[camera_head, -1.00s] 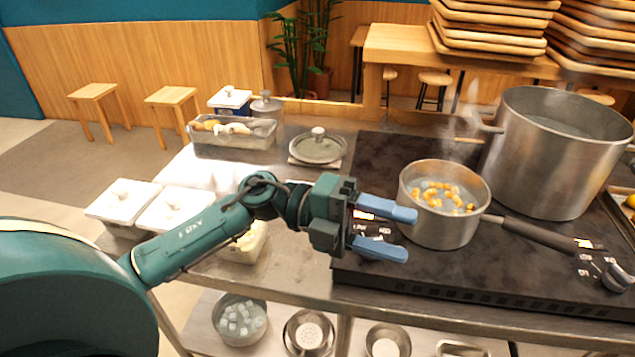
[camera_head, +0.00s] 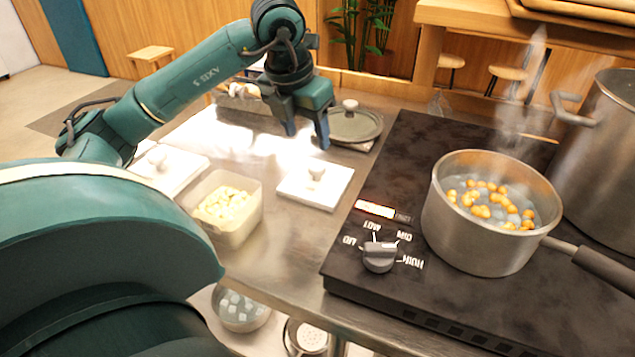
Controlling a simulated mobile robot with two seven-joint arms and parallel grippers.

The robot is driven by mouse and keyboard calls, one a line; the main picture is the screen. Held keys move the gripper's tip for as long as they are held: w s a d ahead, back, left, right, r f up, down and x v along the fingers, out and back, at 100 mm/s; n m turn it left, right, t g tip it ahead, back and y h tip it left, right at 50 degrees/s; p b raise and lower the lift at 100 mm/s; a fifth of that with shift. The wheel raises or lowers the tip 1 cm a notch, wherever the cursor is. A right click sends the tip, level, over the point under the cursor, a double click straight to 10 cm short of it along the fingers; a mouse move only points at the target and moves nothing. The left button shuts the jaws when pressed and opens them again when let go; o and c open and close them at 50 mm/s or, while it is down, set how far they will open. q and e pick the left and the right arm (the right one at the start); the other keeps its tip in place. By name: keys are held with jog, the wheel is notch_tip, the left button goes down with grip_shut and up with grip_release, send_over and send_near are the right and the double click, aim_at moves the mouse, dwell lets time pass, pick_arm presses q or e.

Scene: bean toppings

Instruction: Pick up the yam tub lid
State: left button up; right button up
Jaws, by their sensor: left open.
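A white square lid with a round knob (camera_head: 315,186) lies flat on the steel counter, between an open tub and the stove. The open white tub (camera_head: 248,226) holds pale yellow chunks, perhaps yam. Another white lid with a knob (camera_head: 172,174) is farther left, partly behind my arm. My left gripper (camera_head: 306,130) points down, fingers apart and empty, above the counter just beyond the lid on the counter. It appears clear of the lid's knob. My right gripper is not in view.
Bare counter (camera_head: 285,240) lies in front of the lid.

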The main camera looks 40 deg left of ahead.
aim_at(316, 166)
pick_arm(q)
jog(key=x, duration=0.8)
jog(key=shift+d+f, duration=0.1)
jog(key=shift+d, duration=0.2)
jog(key=c, duration=1.1)
